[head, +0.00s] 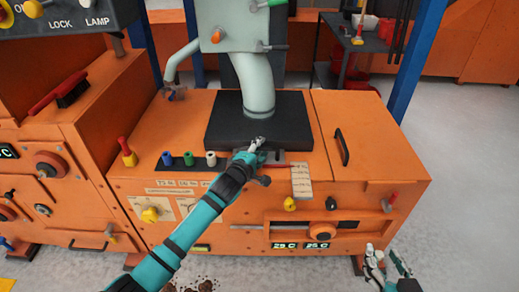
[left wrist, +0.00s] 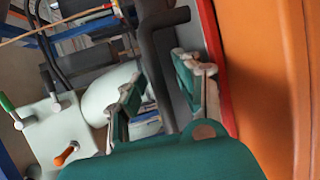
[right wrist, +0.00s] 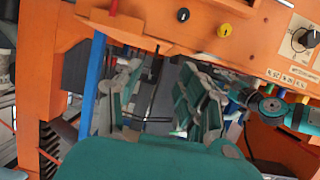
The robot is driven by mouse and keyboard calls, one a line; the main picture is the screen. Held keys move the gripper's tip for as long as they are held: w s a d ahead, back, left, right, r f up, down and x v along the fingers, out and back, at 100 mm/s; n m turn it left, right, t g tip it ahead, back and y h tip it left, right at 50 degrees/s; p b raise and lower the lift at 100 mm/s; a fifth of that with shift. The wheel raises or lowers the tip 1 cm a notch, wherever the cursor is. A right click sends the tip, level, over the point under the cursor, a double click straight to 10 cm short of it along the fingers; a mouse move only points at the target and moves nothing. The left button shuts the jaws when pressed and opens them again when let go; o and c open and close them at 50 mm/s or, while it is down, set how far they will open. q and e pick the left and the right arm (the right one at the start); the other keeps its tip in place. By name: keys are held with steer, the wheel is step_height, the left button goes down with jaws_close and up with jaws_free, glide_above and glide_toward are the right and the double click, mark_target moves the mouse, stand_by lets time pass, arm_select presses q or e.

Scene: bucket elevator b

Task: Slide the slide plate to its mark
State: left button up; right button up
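The dark slide plate (head: 285,133) lies flat on top of the orange machine, under the grey-green pipe. My left gripper (head: 256,143) is at the plate's front edge. In the left wrist view, a dark bar-shaped handle (left wrist: 158,65) runs between the fingers (left wrist: 160,95) of my left gripper. The fingers are apart, and I cannot tell whether they touch it. A red strip (left wrist: 213,70) runs beside the plate. A pale marked strip (head: 301,182) is on the machine front; I cannot make out which mark belongs to the plate. My right gripper (head: 385,264) is open and empty.
Blue, green and white knobs (head: 188,159) stand left of my left gripper. A black handle (head: 341,147) is on the lid to the right. The floor on the right is clear.

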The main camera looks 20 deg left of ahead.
arm_select(q)
jaws_close()
steer(key=shift+s+d+p, duration=0.2)
steer(key=shift+s+p, duration=0.35)
steer(key=shift+s, duration=0.05)
steer(key=shift+s+d+p, duration=0.15)
steer(key=shift+s+p, duration=0.35)
steer(key=shift+s, duration=0.1)
steer(key=shift+o, duration=0.8)
jaws_free()
arm_select(e)
steer(key=s+d+f+g+h, duration=0.1)
steer(key=s+d+f+g, duration=0.1)
steer(key=s+f+g, duration=0.3)
steer(key=shift+s+d+f+g+h, duration=0.3)
steer(key=shift+s+d+f+h, duration=0.1)
steer(key=shift+s+f, duration=0.55)
arm_select(q)
steer(key=shift+s, duration=0.1)
arm_select(e)
steer(key=shift+w, duration=0.1)
arm_select(q)
steer(key=v, duration=1.2)
steer(key=shift+f, duration=0.15)
